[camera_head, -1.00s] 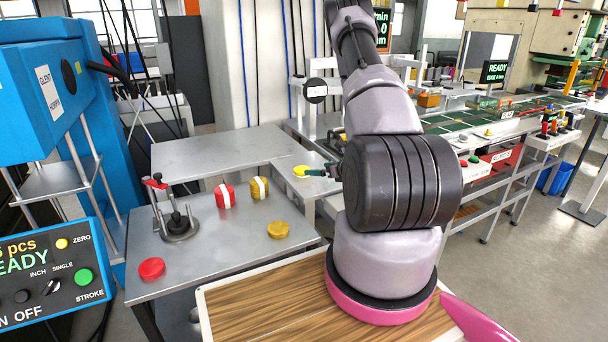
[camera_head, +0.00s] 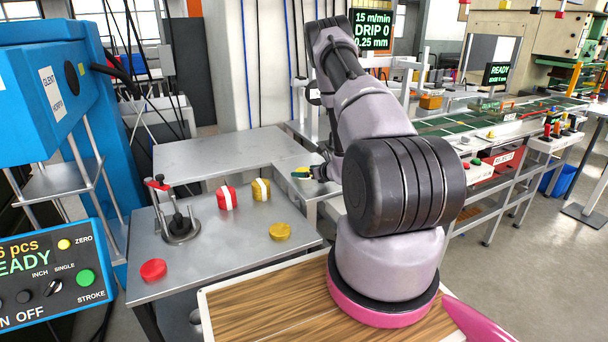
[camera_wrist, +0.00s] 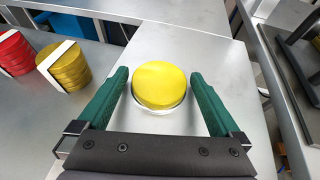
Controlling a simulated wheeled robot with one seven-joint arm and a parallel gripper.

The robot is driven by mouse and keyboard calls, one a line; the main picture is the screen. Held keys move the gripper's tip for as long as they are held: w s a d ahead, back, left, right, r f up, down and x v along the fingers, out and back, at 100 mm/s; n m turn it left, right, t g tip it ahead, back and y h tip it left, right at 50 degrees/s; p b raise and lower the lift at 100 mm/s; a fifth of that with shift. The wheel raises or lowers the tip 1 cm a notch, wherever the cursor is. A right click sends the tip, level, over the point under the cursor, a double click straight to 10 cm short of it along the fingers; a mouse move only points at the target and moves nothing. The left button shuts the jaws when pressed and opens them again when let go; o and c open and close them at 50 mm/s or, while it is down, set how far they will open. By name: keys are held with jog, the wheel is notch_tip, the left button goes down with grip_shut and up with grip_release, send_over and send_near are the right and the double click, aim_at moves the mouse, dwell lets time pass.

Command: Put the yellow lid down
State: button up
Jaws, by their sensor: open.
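The yellow lid (camera_wrist: 159,84) lies between my gripper's two green fingers in the wrist view, with a gap on each side. A pale rim shows under its near edge; I cannot tell what it belongs to. My gripper (camera_wrist: 159,77) is open and not touching the lid. In the head view the lid (camera_head: 300,172) is a small yellow patch on the narrow grey surface right of the tables, and my gripper (camera_head: 310,173) partly covers it.
On the left table (camera_head: 210,262) stand banded red (camera_head: 227,190) and gold (camera_head: 254,196) stacks, a loose red disc (camera_head: 153,270), a gold disc (camera_head: 280,231) and a clamp fixture (camera_head: 178,229). The grey table behind (camera_head: 215,152) is bare. A conveyor line (camera_head: 450,128) runs at right.

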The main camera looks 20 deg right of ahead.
jog(key=c, duration=1.2)
